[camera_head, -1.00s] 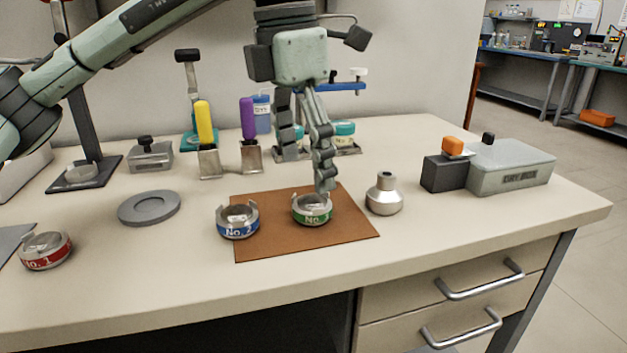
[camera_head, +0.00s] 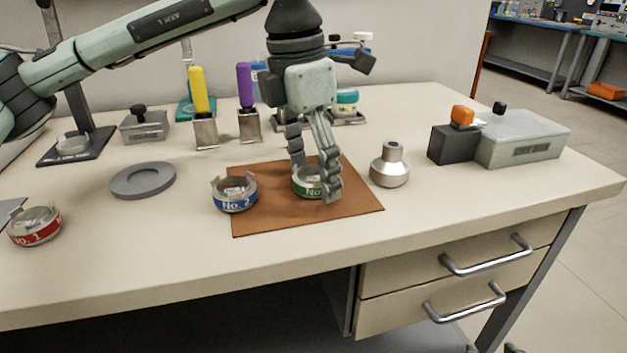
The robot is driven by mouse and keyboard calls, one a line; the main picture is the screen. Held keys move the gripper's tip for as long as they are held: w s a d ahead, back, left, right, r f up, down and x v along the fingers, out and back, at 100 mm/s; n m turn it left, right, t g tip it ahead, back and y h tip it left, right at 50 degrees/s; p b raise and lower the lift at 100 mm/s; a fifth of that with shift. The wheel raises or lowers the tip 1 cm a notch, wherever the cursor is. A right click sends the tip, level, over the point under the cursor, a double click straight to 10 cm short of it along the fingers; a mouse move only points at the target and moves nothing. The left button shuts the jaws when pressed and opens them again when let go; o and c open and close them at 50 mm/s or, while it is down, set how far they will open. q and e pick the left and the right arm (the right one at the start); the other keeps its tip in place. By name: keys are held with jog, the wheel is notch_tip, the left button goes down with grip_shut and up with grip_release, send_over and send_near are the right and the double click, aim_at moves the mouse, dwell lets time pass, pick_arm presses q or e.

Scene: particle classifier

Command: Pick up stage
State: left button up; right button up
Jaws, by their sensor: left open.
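Three round metal stages with coloured label bands are in the head view. The green-labelled stage (camera_head: 306,186) sits on the brown mat (camera_head: 270,222), partly hidden by my gripper. The blue No. 2 stage (camera_head: 234,195) sits on the mat to its left. The red No. 1 stage (camera_head: 35,227) stands on the table at the far left. My left gripper (camera_head: 315,187) points down, open, with its fingers around the green-labelled stage. One finger passes in front of that stage; whether the fingers touch it I cannot tell. My right gripper is not in view.
A metal flask-shaped weight (camera_head: 390,166) stands close to the right of the mat. A grey disc (camera_head: 143,180) lies to the left. Yellow (camera_head: 198,90) and purple-handled (camera_head: 244,86) tools stand behind. A dry box (camera_head: 524,139) is at the right. The front table strip is clear.

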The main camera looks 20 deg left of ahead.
pick_arm(q)
jog(key=c, duration=1.4)
jog(key=shift+o, duration=0.2)
jog(key=shift+r, duration=0.1)
